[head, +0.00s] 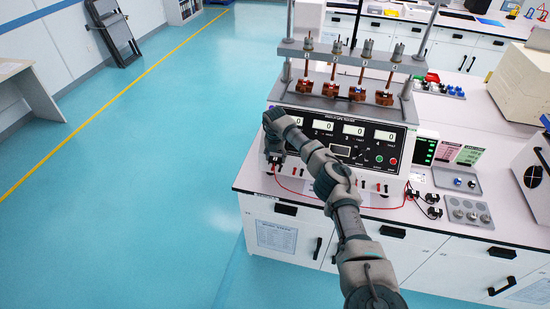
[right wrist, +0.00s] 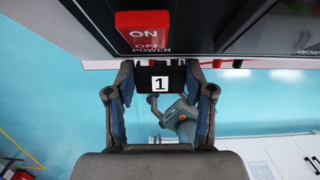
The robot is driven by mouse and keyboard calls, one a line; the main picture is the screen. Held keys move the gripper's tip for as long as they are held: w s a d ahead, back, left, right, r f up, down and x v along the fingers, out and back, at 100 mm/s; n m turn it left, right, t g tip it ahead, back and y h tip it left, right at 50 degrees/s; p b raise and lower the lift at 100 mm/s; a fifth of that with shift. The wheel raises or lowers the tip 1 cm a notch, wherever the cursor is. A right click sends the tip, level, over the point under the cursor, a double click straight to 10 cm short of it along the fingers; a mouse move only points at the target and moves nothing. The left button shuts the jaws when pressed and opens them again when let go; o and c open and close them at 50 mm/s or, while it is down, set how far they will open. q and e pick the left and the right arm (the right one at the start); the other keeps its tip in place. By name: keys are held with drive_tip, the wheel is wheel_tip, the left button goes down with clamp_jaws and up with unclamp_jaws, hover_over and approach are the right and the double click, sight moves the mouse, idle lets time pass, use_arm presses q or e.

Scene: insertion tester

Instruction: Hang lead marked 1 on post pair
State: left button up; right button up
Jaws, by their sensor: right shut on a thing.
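My right gripper (head: 274,152) is at the left end of the tester's front panel in the head view. In the right wrist view its two fingers (right wrist: 160,88) are shut on the lead marked 1 (right wrist: 160,77), a black block with a white label, just below the red power switch (right wrist: 156,33). A thin red cable (head: 300,191) runs from near the gripper along the bench front. The tester (head: 335,143) has small red and black posts along its lower front; one pair (head: 381,187) shows at the right. The posts near the gripper are partly hidden by my arm. My left gripper is not in view.
Several other black leads (head: 432,198) lie on the bench right of the tester. A grey tray with round knobs (head: 468,212) sits beside them. The bench edge is close below the tester, with open floor (head: 165,200) to the left.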

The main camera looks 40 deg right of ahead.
drive_tip(key=shift+d+r, duration=0.1)
drive_tip(key=shift+d, duration=0.25)
